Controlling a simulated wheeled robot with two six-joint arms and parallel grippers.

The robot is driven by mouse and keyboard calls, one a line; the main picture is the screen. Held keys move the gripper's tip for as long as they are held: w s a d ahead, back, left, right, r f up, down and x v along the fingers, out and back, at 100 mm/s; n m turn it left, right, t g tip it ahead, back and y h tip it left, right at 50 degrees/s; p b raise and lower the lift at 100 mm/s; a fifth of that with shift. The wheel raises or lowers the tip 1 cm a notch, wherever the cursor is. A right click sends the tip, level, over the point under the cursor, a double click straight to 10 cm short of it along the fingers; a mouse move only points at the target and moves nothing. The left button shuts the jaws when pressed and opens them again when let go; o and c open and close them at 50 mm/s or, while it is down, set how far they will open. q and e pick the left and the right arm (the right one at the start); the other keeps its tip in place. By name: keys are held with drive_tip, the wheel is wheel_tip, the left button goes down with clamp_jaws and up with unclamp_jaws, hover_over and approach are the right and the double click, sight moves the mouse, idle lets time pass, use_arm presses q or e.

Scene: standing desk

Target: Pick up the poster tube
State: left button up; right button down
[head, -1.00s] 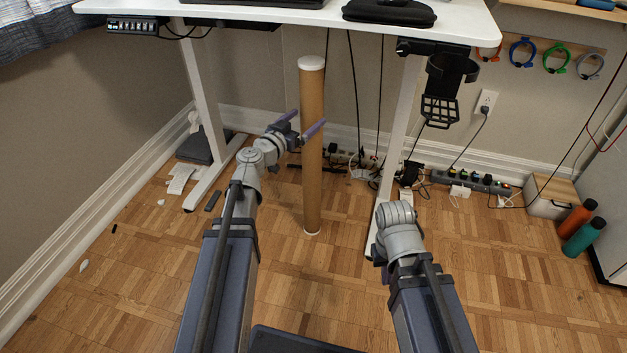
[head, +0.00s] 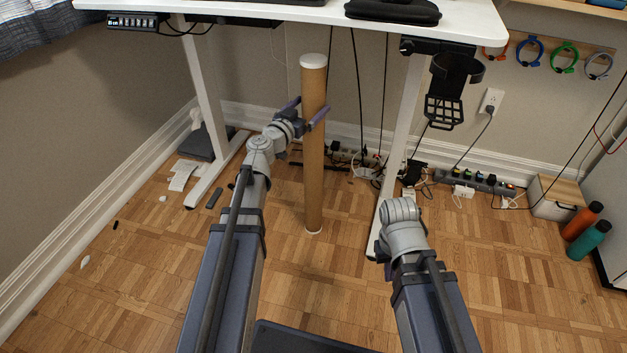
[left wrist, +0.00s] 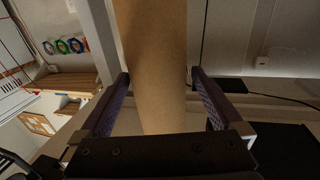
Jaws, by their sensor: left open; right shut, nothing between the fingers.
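The poster tube (head: 313,165) is a tall brown cardboard cylinder with white end caps. It stands upright on the floor in front of the desk. My left gripper (head: 307,110) is open at its upper part, with one finger on each side of the tube. In the left wrist view the tube (left wrist: 152,65) fills the middle between the two purple-padded fingers, with a gap showing on the right side. My right arm is low at the right of the tube in the head view. Its gripper is hidden behind the arm's own links.
The white desk (head: 250,14) overhangs behind the tube, with a white leg (head: 395,150) to its right. Cables and a power strip (head: 475,181) lie along the wall. The front floor is mostly clear.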

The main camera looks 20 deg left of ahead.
use_arm(q)
drive_tip(key=x, duration=0.5)
drive_tip(key=shift+d+r, duration=0.1)
drive_tip(key=shift+r, duration=0.05)
clamp_jaws()
idle(0.6)
